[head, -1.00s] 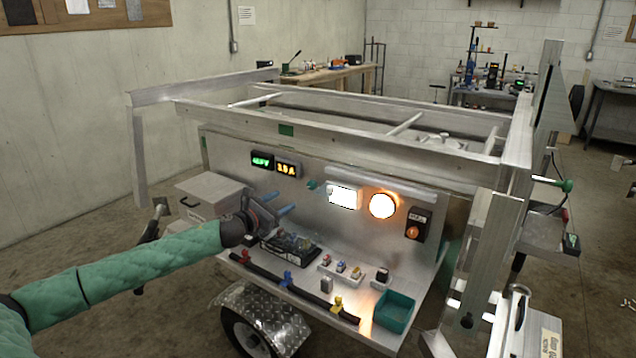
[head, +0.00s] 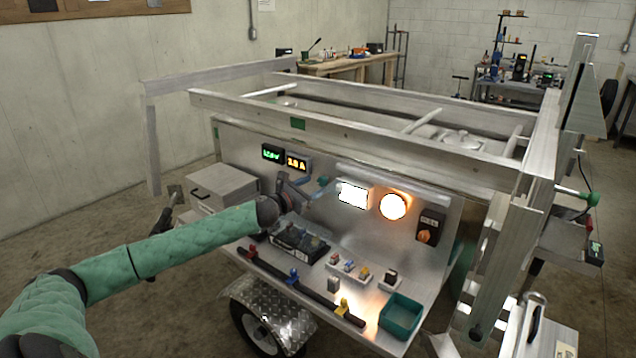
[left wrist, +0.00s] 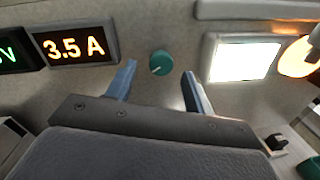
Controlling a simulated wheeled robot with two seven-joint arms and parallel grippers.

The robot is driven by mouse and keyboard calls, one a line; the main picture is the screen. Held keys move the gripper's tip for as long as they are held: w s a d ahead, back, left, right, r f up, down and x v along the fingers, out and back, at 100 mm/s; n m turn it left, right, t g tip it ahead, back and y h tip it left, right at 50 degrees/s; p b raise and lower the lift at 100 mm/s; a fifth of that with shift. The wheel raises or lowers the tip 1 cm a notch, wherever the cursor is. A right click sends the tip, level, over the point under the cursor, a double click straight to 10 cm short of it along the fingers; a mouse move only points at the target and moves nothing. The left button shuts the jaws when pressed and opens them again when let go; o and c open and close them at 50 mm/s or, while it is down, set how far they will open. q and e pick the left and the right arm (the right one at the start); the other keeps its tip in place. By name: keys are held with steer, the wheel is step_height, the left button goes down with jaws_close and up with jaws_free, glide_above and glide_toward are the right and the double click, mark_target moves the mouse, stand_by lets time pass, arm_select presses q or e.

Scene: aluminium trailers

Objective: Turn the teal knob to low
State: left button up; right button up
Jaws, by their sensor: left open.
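The teal knob (left wrist: 161,63) is a round knob on the metal panel, with a small pale mark toward its lower left edge. In the left wrist view it lies beyond and between the two blue fingers of my left gripper (left wrist: 158,82), which are apart and empty. In the head view the teal knob (head: 322,181) shows just beside the tips of my left gripper (head: 318,192). I cannot tell the exact gap between the fingers and the knob. No scale marks for low are readable. My right gripper is not in view.
An amber display (left wrist: 76,47) reads 3.5 A left of the knob. A lit white panel (left wrist: 241,58) and a round glowing lamp (head: 393,206) are to its right. Below are a black tray of parts (head: 298,243), a cable bar (head: 300,286) and a teal bin (head: 400,316).

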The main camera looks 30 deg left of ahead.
mark_target(320, 182)
arm_select(q)
steer(key=shift+w+d+p, duration=0.15)
steer(key=shift+w+p, duration=0.05)
steer(key=shift+w, duration=0.55)
steer(key=shift+w+d+p, duration=0.15)
steer(key=shift+w, duration=0.6)
steer(key=c, duration=1)
